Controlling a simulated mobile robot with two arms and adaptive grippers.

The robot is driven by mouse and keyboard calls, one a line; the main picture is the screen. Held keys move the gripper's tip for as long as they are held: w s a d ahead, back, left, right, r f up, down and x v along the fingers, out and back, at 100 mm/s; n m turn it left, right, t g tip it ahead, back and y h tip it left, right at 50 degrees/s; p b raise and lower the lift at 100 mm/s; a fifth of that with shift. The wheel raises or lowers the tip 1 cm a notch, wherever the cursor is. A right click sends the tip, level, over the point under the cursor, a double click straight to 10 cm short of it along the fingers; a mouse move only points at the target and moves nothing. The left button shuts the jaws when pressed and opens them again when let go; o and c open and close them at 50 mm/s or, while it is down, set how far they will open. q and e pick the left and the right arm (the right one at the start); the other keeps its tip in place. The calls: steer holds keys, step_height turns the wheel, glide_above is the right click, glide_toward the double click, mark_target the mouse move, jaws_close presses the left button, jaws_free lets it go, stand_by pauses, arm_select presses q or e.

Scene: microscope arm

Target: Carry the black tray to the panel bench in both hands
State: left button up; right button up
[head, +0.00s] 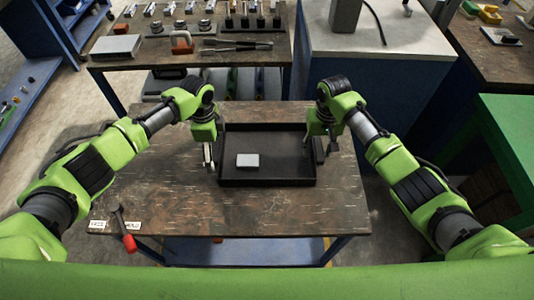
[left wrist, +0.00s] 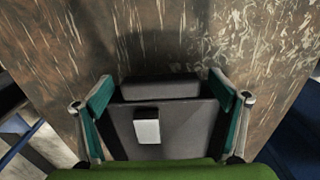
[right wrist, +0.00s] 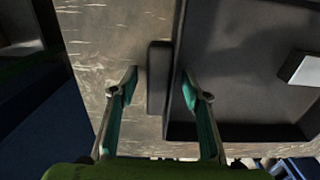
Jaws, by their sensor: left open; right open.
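The black tray (head: 268,182) lies flat on a brown worktable in the head view, with a small pale box (head: 247,160) in its left half. My left gripper (head: 209,160) is open at the tray's left side. In the left wrist view, its fingers stand on both sides of a dark handle bar (left wrist: 160,88), with a gap at each side. My right gripper (head: 319,150) is open at the tray's right side. In the right wrist view, the other handle bar (right wrist: 158,80) lies between its fingers, apart from both. I cannot tell which bench is the panel bench.
The worktable (head: 170,200) holds a red-handled tool (head: 128,243) and two white labels at front left. A bench (head: 265,55) with several tools stands behind. A pale-topped cabinet (head: 400,40) is at back right, and a green bench (head: 510,120) at right. Floor shows at left.

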arm_select(q)
steer(key=c, duration=1.1)
arm_select(e)
steer(key=c, duration=1.1)
arm_select(q)
steer(key=c, duration=0.5)
arm_select(e)
jaws_close()
arm_select(q)
steer(key=shift+w+r, duration=0.1)
steer(key=shift+r, duration=0.15)
arm_select(e)
steer(key=shift+w+r, duration=0.1)
steer(key=shift+r, duration=0.15)
